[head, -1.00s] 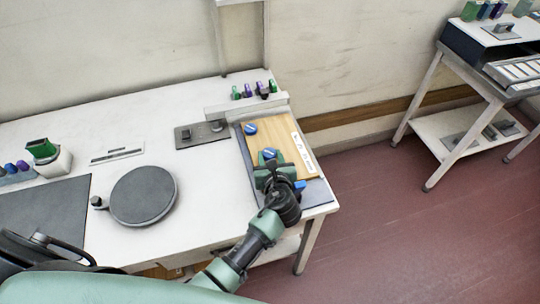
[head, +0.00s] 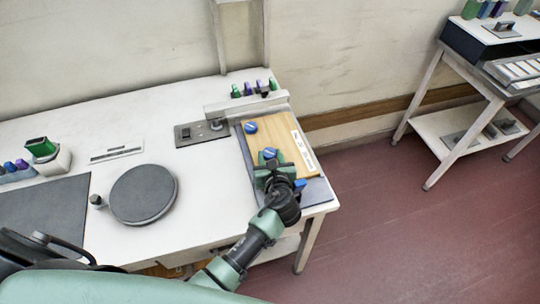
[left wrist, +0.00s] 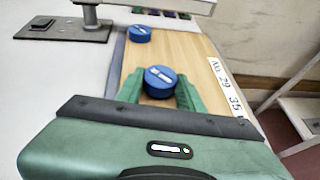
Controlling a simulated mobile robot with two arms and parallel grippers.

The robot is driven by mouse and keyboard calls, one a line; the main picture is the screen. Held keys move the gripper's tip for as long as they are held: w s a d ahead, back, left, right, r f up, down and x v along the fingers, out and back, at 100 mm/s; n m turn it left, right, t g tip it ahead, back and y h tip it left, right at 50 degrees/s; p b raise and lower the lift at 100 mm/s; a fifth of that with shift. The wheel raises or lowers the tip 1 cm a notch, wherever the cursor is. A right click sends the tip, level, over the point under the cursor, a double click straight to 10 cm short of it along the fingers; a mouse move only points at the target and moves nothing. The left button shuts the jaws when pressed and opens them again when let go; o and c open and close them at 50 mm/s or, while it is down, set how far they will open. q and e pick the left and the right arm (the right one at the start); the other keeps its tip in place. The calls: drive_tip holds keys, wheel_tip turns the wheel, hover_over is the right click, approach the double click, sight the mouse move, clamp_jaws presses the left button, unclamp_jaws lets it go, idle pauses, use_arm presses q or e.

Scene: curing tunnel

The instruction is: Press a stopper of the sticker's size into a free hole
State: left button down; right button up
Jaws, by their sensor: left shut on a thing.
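A wooden board (head: 262,135) lies at the right end of the white bench. A white sticker with printed figures (head: 302,150) runs along its right side; it also shows in the left wrist view (left wrist: 230,86). One blue stopper (head: 250,127) sits at the board's far left. My left gripper (head: 270,165) is over the board's near part, shut on a second blue stopper (left wrist: 160,80), with a green finger on each side. The stopper looks upright at the board; its underside and any hole below are hidden. Another blue piece (head: 300,185) shows beside the gripper. My right gripper is out of view.
A pale raised bar (head: 246,104) stands behind the board, with several green and purple pieces (head: 250,90) beyond. A round dark turntable (head: 143,194) and a grey switch plate (head: 202,134) lie to the left. Bench space between them is clear.

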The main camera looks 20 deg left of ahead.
use_arm(q)
drive_tip(key=shift+f, duration=0.2)
drive_tip(key=c, duration=0.8)
unclamp_jaws()
drive_tip(key=shift+f, duration=0.1)
drive_tip(key=o, duration=0.3)
drive_tip(key=shift+s, duration=0.1)
wheel_tip(320, 180, up, 7)
drive_tip(key=p, duration=0.8)
